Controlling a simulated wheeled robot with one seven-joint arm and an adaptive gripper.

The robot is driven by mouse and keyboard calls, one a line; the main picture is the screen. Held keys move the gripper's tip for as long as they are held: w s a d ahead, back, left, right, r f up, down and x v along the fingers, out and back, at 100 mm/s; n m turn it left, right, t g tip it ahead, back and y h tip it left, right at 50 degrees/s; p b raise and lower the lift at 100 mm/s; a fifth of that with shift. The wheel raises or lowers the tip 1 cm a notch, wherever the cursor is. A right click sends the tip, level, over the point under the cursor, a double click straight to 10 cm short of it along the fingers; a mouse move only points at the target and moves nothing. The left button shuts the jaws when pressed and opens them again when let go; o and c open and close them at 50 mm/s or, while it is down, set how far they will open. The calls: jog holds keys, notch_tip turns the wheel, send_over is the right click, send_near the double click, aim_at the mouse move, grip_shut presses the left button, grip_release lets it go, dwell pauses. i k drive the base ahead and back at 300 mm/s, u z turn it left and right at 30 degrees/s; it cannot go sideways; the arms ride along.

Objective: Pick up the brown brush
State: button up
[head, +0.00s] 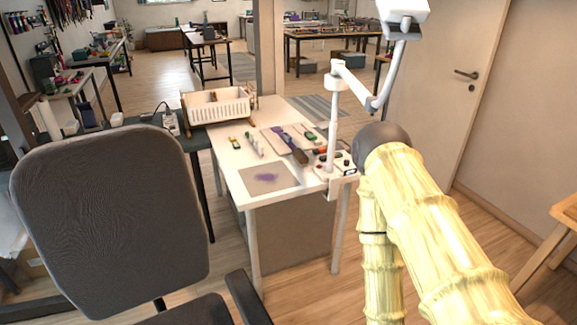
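A small dark brown item (300,156), which looks like the brown brush, lies on the white worktable, partly over a pale board (272,137). It is too small to make out its bristles clearly. A purple item (288,139) lies end to end with it; I cannot tell whether the two are joined. My yellow arm rises at the right of the head view, to the right of the table. My gripper is not visible.
The white worktable (225,150) also bears a white basket (217,106), a grey mat (268,178) with purple cord and several small tools. A white lamp arm (332,125) stands at its right edge. A dark chair (105,215) stands at the left front.

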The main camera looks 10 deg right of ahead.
aim_at(302, 160)
jog(key=z, duration=1.95)
jog(key=i, duration=3.2)
jog(key=u, duration=3.45)
jog(key=i, duration=0.2)
jog(key=u, duration=0.15)
